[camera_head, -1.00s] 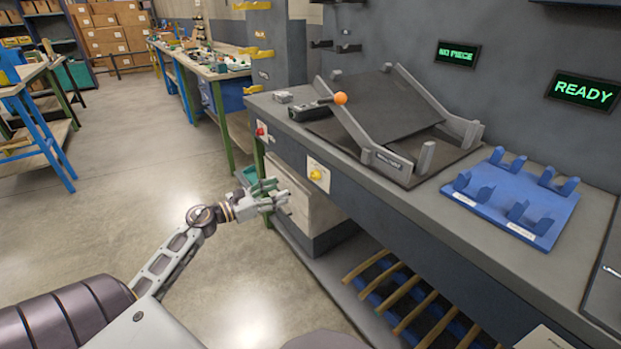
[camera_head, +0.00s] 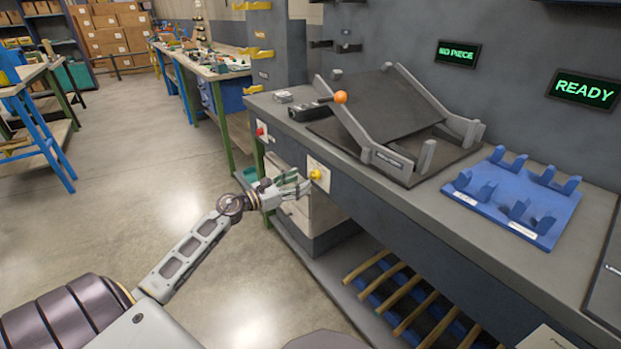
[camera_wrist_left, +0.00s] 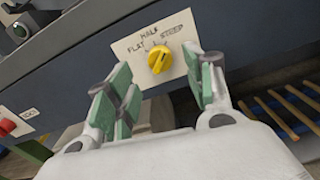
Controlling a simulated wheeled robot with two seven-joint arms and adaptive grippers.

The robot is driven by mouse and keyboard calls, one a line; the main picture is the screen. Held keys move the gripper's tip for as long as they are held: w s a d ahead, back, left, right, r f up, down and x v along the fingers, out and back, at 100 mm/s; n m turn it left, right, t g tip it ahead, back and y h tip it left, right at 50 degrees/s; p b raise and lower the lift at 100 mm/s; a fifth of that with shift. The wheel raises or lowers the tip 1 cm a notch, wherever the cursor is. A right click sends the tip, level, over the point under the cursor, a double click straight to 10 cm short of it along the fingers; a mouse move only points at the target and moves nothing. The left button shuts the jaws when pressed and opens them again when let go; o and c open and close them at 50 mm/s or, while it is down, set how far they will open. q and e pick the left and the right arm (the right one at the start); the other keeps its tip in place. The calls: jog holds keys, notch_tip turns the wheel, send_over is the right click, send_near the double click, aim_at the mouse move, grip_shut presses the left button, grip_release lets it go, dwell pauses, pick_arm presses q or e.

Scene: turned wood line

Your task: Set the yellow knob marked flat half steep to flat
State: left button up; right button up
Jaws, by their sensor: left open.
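The yellow knob (camera_head: 315,174) sits on a pale plate (camera_head: 319,165) on the front face of the grey bench. In the left wrist view the knob (camera_wrist_left: 159,58) shows on the plate (camera_wrist_left: 135,45) with the words flat, half and a third, hard-to-read word around it. Its ridge stands roughly upright in that view; I cannot tell exactly which word it points to. My left gripper (camera_head: 302,184) is open, just short of the knob; in the wrist view its fingers (camera_wrist_left: 163,88) stand either side of the knob, apart from it. My right gripper is not in view.
A red button (camera_head: 260,132) is on the same bench face, left of the knob. Wooden bars (camera_head: 400,292) lie on the shelf below. Screens read NO PIECE and READY.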

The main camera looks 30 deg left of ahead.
aim_at(310, 177)
pick_arm(q)
jog(key=shift+x, duration=2.75)
jog(key=c, duration=1)
